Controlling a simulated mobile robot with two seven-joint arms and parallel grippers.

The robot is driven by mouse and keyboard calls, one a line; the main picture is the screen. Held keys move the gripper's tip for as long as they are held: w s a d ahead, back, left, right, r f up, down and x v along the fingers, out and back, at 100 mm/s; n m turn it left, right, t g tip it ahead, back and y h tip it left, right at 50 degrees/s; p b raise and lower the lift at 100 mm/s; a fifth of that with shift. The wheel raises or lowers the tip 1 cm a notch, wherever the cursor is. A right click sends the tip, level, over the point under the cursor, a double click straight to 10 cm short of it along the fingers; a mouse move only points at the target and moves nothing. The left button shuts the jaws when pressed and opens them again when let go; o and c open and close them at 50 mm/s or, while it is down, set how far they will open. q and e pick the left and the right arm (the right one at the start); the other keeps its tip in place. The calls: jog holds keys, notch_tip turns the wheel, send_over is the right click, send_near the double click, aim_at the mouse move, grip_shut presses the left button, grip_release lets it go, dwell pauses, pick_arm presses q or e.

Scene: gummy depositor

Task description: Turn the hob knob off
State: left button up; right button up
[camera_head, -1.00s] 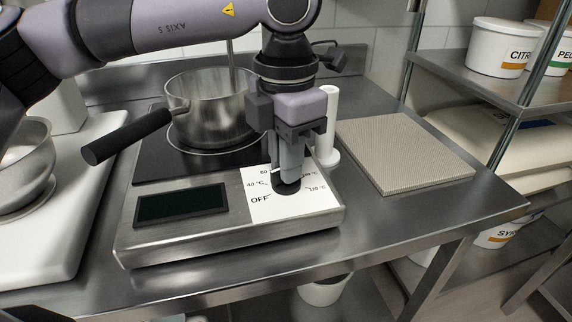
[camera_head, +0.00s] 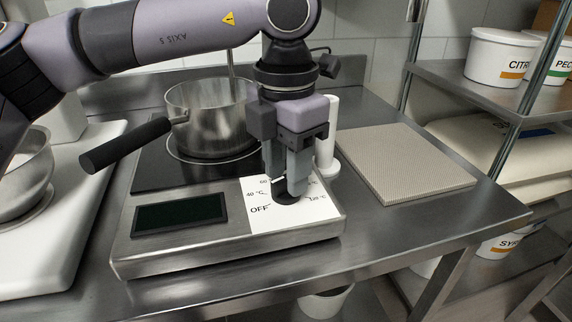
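The hob (camera_head: 178,247) is a steel unit with a black glass top, a dark display (camera_head: 180,215) and a white dial plate (camera_head: 262,228) marked OFF, 40 °C, 60 and 120 °C. The dark round knob (camera_head: 287,200) sits on the plate, partly hidden by my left gripper (camera_head: 285,190). My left gripper points down at the knob with its fingers spread apart, the tips around or just above it; I cannot tell whether they touch. The knob's pointer direction is mostly hidden. My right gripper is not in view.
A steel pot (camera_head: 207,120) with a black handle (camera_head: 125,145) stands on the hob. A white cylinder (camera_head: 327,150) stands right beside my gripper. A beige textured mat (camera_head: 402,163) lies to the right. A metal bowl (camera_head: 22,172) sits on a white surface at left.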

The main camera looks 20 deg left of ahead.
pick_arm(q)
jog(key=shift+r+p, duration=0.3)
jog(key=shift+r, duration=3.3)
